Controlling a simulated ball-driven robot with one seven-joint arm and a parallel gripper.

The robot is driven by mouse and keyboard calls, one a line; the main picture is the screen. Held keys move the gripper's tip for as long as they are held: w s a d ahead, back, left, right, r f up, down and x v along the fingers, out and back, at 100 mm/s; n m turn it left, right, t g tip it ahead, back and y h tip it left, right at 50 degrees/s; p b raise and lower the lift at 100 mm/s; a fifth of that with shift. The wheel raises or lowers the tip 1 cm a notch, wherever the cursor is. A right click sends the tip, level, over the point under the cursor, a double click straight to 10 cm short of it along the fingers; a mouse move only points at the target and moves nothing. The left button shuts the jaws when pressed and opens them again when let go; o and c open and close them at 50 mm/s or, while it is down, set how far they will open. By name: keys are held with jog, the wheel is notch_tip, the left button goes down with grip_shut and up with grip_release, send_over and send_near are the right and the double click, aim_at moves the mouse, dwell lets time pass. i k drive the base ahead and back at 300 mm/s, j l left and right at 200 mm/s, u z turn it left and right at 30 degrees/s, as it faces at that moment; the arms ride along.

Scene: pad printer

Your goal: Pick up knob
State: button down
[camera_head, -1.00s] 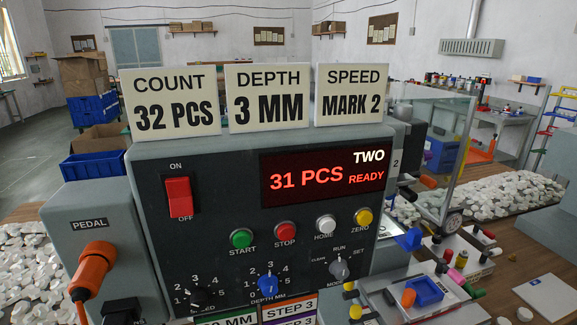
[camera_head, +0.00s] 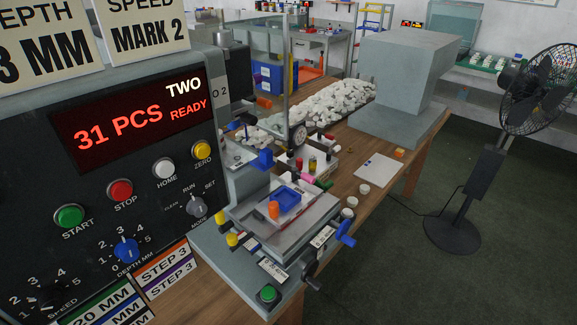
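Several things here are knob-like, and I cannot tell which one the task means. The panel has a blue depth knob (camera_head: 127,250), a grey mode knob (camera_head: 197,205) and a black speed knob (camera_head: 52,293). Small white round pieces stand on the wooden table right of the machine, one (camera_head: 364,189) beside a white sheet and another (camera_head: 347,214) near the fixture. A blue tray (camera_head: 285,201) sits on the machine's fixture with an orange piece (camera_head: 273,210) at its front left. My gripper is not in view.
A large grey block-shaped unit (camera_head: 395,85) stands on the table behind the white sheet (camera_head: 379,168). A heap of white pieces (camera_head: 335,100) lies farther back. A black fan (camera_head: 455,205) stands on the dark floor at right. Floor around it is mostly open.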

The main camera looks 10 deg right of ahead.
aim_at(352, 201)
jog(key=u, duration=0.35)
jog(key=i+l+u, duration=0.1)
jog(key=l+u, duration=0.9)
jog(key=l, duration=0.65)
jog(key=l+u, duration=0.1)
jog(key=l, duration=0.6)
jog(key=k+l+u, duration=0.15)
jog(key=l, duration=0.55)
jog(key=i+l, duration=0.15)
jog(key=i, duration=0.3)
